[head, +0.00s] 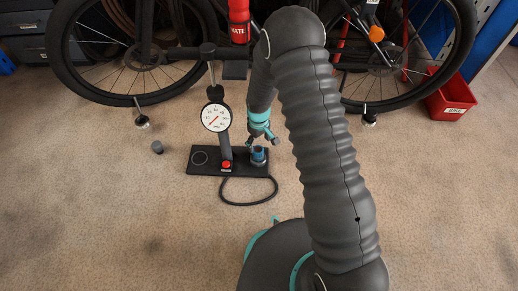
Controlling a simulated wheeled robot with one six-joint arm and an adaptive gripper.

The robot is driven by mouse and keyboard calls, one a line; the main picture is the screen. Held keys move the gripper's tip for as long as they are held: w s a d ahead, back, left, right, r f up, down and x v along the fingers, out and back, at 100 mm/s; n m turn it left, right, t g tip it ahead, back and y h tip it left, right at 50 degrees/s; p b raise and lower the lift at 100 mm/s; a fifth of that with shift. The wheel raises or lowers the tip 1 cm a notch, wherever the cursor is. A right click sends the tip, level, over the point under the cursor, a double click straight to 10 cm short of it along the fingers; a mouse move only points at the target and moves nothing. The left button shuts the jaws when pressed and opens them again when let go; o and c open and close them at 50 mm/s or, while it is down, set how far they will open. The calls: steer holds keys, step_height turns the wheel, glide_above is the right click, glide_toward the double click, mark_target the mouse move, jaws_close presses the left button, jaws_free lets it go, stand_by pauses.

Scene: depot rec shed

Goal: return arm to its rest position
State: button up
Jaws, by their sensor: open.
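My arm rises from the bottom right, bends at the top centre and reaches down to the floor area. My gripper (262,142) points down with its two fingers spread apart. It is just above a small blue cylindrical piece (258,157) on the right part of a black base plate (207,171). Nothing shows between the fingertips. I cannot tell whether they touch the blue piece.
A floor pump with a white gauge (216,117) and red button (226,164) stands on the plate. A black hose (246,204) loops in front. A small grey cap (157,147) lies left. A bicycle wheel (110,52) and red bin (450,101) stand behind. Left foreground floor is clear.

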steer(key=shift+r, duration=2.45)
steer(key=s+d+r+m+g, duration=0.1)
steer(key=s+d+m+g, duration=0.1)
steer(key=s, duration=0.4)
steer(key=s+d+r+m+t+p, duration=0.2)
steer(key=s+d+r, duration=0.2)
steer(key=r, duration=1.1)
steer(key=s+d+r+m+t+p, duration=0.2)
steer(key=s+d+r, duration=0.3)
steer(key=s+r, duration=0.5)
steer(key=s+d+r+m+t+p, duration=0.2)
steer(key=s+r, duration=0.6)
steer(key=r, duration=1.2)
steer(key=d+t+p, duration=0.1)
steer(key=d+p, duration=0.1)
steer(key=d, duration=0.1)
steer(key=shift+d+r+t, duration=0.2)
steer(key=shift+r+t, duration=0.05)
steer(key=shift+t, duration=0.05)
